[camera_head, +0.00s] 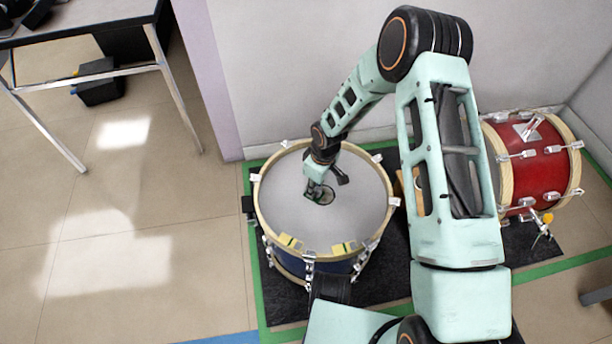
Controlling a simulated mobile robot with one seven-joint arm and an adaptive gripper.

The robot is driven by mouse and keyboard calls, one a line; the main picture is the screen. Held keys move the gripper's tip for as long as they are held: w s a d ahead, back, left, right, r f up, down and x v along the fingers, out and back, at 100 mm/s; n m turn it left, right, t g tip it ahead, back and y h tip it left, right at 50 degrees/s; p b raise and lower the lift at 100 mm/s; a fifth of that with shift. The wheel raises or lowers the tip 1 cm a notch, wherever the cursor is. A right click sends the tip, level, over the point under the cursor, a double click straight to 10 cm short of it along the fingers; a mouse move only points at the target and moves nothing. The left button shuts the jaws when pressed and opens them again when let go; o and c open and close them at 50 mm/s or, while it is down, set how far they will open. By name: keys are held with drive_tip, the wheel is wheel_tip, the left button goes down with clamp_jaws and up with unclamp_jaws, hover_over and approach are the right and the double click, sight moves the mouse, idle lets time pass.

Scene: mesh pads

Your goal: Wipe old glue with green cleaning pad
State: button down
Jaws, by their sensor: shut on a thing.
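My gripper (319,192) is low over the grey head of a blue drum (285,205), a little right of the head's middle. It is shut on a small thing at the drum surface. That thing is too small and too much covered by the fingers to tell whether it is the green cleaning pad. A dark ring-like mark (327,197) shows on the head beside the fingertips. Yellowish patches (291,243) lie along the near rim, and more sit further right on the rim (345,247). I cannot tell whether these patches are old glue.
A red drum (540,165) lies on its side at the right, partly behind my arm. A dark mat (282,303) with a green border is under the drums. A wall stands close behind.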

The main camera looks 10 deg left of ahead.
drive_tip(key=shift+s+a, duration=0.15)
drive_tip(key=shift+a, duration=0.25)
wheel_tip(320, 180, up, 3)
drive_tip(key=shift+f+p, duration=0.15)
drive_tip(key=shift+p, duration=0.45)
drive_tip(key=shift+r+p, duration=1.65)
drive_tip(key=shift+r, duration=1.05)
